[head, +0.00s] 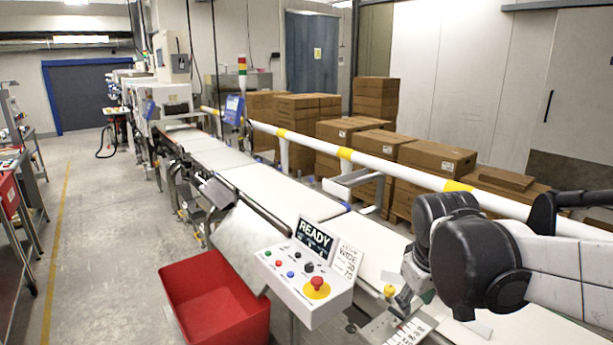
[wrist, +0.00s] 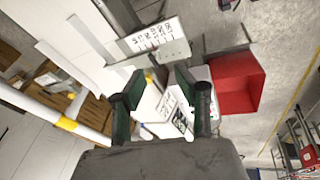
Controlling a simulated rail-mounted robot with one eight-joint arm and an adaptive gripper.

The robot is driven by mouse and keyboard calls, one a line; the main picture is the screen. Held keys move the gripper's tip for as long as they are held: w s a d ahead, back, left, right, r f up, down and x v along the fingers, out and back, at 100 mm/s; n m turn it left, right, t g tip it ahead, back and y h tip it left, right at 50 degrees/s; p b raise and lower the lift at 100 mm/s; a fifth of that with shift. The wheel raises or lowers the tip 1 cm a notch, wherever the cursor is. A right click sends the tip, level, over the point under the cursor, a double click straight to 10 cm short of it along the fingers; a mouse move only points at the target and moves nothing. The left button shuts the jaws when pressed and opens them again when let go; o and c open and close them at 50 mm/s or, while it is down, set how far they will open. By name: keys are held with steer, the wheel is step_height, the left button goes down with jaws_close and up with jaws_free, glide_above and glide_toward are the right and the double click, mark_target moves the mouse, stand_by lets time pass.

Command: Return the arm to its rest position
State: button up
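My arm reaches in from the right edge of the head view, with its dark joints over the near end of the conveyor belt (head: 285,195). My gripper (wrist: 160,76) shows in the wrist view with its two green-padded fingers apart and nothing between them. In the head view the gripper is low beside the belt's near end, partly hidden by my own wrist, and its fingers are hard to make out. The control box (head: 306,287) with a READY display (head: 314,238) stands to the left of it.
A red bin (head: 213,300) stands left of the control box and also shows in the wrist view (wrist: 237,82). A white rail (head: 400,168) with yellow bands runs behind the belt. Stacked cardboard boxes (head: 437,160) stand beyond it.

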steer(key=s+f+m+t+b, duration=0.1)
steer(key=s+m, duration=0.1)
steer(key=s, duration=0.4)
steer(key=s+a+f+m+t+y+b, duration=0.1)
steer(key=s+m+t, duration=0.1)
steer(key=s, duration=0.5)
steer(key=shift+a, duration=0.25)
stand_by(2.1)
